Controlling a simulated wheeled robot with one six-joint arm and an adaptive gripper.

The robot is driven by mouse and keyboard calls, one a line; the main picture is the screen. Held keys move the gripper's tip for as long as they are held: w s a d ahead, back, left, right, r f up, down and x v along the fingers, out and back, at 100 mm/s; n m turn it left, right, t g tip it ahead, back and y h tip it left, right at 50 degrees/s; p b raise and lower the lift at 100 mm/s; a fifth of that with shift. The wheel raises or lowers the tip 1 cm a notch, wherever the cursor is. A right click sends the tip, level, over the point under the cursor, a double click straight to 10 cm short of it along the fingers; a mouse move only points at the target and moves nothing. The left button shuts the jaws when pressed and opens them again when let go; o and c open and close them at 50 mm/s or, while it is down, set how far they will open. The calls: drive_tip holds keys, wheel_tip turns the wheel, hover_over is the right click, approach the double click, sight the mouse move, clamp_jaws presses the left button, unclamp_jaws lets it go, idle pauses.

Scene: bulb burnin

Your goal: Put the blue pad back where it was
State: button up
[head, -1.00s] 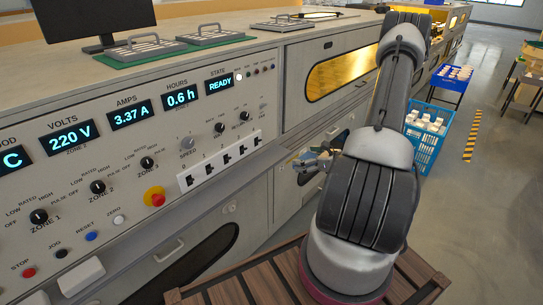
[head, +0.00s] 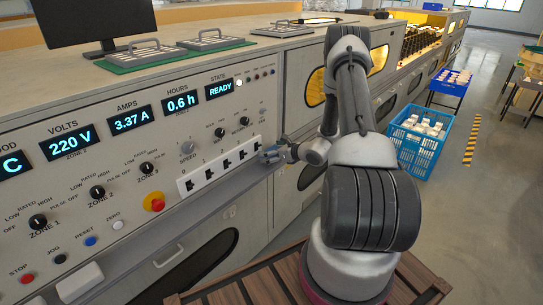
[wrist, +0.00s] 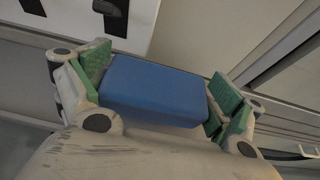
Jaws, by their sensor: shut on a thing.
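The blue pad (wrist: 155,92) is a plain blue block, seen close up in the wrist view between the green-lined fingers of my gripper (wrist: 157,88). The fingers are shut on its left and right sides. In the head view my gripper (head: 272,156) is in front of the grey cabinet, just by the right end of the white switch strip (head: 220,165). The pad is too small there to make out clearly.
The cabinet's control panel (head: 120,165) with displays, knobs and a red button (head: 154,201) is close to my gripper. A blue crate (head: 420,145) with pale items stands on the floor to the right. Open grey floor lies beyond it.

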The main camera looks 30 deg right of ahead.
drive_tip(key=shift+f, duration=0.9)
drive_tip(key=o, duration=0.7)
